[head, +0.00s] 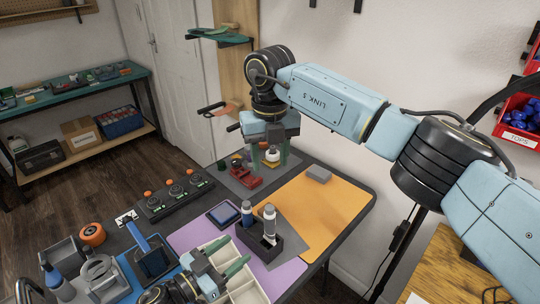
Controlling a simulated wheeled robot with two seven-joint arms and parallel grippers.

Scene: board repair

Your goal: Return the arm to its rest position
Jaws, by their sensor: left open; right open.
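My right arm (325,98) reaches in from the right, high over the work table. My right gripper (269,158) points down with its green fingers apart, above the far end of the table near a red clamp-like holder (245,181). A small light, round-topped item (272,154) shows between or behind its fingers; I cannot tell whether they touch it. My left gripper (229,255) is low in the picture, with its green fingers apart and empty, over a white compartment tray (248,291).
An orange mat (318,212) with a grey block (319,174) lies at right. A black holder (259,243) with two bottles stands beside my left gripper. A black unit (174,198) with orange knobs, an orange roll (92,234) and a blue-handled tool (138,237) occupy the left.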

